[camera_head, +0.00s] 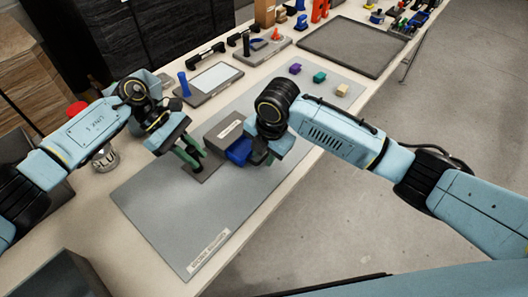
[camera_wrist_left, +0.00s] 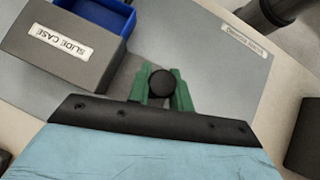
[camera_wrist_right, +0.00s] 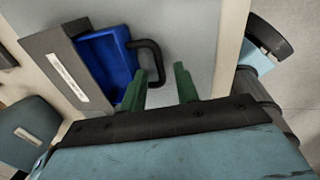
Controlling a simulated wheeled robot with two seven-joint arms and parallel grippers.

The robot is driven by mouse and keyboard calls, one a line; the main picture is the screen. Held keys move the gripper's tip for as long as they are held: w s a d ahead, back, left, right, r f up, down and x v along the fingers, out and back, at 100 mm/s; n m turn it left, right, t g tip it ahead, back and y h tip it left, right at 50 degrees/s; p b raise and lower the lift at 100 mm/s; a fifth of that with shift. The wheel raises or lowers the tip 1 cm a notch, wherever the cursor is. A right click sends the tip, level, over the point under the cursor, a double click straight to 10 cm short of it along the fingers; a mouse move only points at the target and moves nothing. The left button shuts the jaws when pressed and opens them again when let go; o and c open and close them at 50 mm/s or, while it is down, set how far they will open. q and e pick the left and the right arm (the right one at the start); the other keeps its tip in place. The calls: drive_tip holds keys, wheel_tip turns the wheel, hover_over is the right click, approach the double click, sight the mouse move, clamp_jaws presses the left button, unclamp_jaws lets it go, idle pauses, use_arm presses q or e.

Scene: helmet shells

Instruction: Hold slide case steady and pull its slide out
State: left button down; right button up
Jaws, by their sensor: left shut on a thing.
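The grey slide case (camera_head: 224,129), with a white label, lies on the grey mat. Its blue slide (camera_head: 239,150) sticks partly out of the side facing my right arm. In the left wrist view the labelled case (camera_wrist_left: 60,45) and blue slide (camera_wrist_left: 100,15) are at the upper left. My left gripper (camera_head: 192,160) is shut on a round black knob (camera_wrist_left: 161,83) beside the case. In the right wrist view the slide (camera_wrist_right: 108,65) carries a black loop handle (camera_wrist_right: 157,58). My right gripper (camera_wrist_right: 165,82) is open, its fingers apart, with the handle's bar seen between them.
The mat (camera_head: 190,225) is clear toward its near end. Purple, green and tan blocks (camera_head: 319,77) lie at its far end. A tablet-like panel (camera_head: 212,80), an empty dark tray (camera_head: 350,47) and several tools are behind.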

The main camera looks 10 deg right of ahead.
wheel_tip(320, 180, up, 12)
drive_tip(key=s+d, duration=0.1)
drive_tip(key=shift+s+d+f, duration=0.2)
use_arm(q)
drive_tip(key=c, duration=1.2)
unclamp_jaws()
drive_tip(key=shift+b+v, duration=2.45)
drive_tip(key=shift+v, duration=7.05)
use_arm(e)
drive_tip(key=shift+f, duration=2.5)
